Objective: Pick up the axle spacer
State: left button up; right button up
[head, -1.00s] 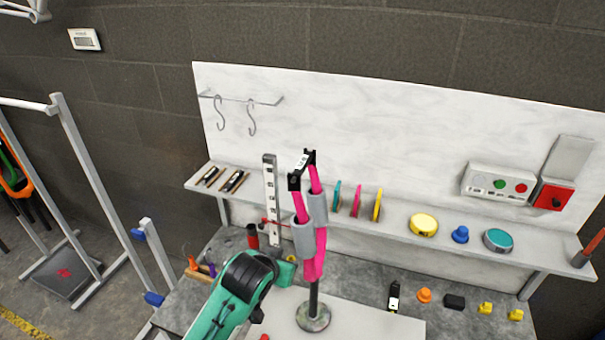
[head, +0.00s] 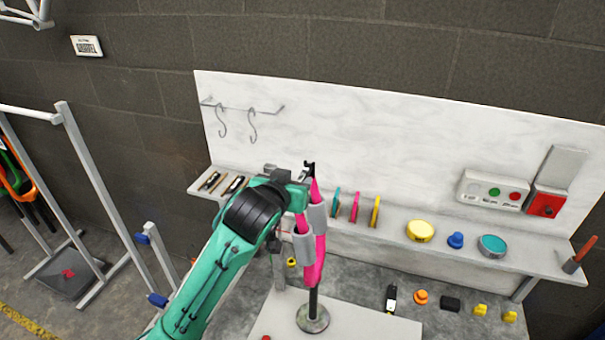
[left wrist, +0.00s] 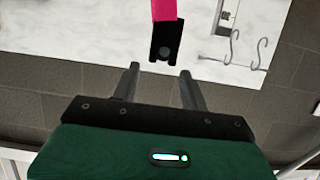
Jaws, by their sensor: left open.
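A pink fork (head: 316,258) stands upright in a grey stand, its black ends up. My left gripper (head: 298,176) is at the fork's top in the head view and covers most of the place between the ends, so the axle spacer is hidden there. One black fork end (head: 310,168) shows just past the gripper. In the left wrist view my left gripper (left wrist: 160,70) is open and empty. A black fork end (left wrist: 166,42) with a grey round spot lies just beyond the fingertips; I cannot tell whether that spot is the spacer. My right gripper is not in view.
A wall shelf behind holds coloured discs, a yellow tape roll (head: 420,231) and a teal roll (head: 493,246). A control box (head: 492,190) hangs at the right. Small parts, such as an orange knob (head: 420,297), stand on the bench. Hooks (head: 222,122) hang at the back left.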

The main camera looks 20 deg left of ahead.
aim_at(301, 177)
pick_arm(q)
jog(key=shift+w+f, duration=0.1)
jog(key=shift+w, duration=0.2)
jog(key=shift+w+f+p, duration=0.1)
jog(key=shift+w+p, duration=0.3)
jog(key=shift+p, duration=0.1)
jog(key=p+x, duration=0.2)
jog(key=x, duration=0.1)
jog(key=shift+f, duration=0.1)
jog(key=shift+w+f+p, duration=0.3)
jog(key=shift+w+f, duration=0.05)
jog(key=shift+w, duration=0.2)
jog(key=shift+d, duration=0.1)
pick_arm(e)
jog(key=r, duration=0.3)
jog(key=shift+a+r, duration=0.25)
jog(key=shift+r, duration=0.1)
pick_arm(q)
grip_shut()
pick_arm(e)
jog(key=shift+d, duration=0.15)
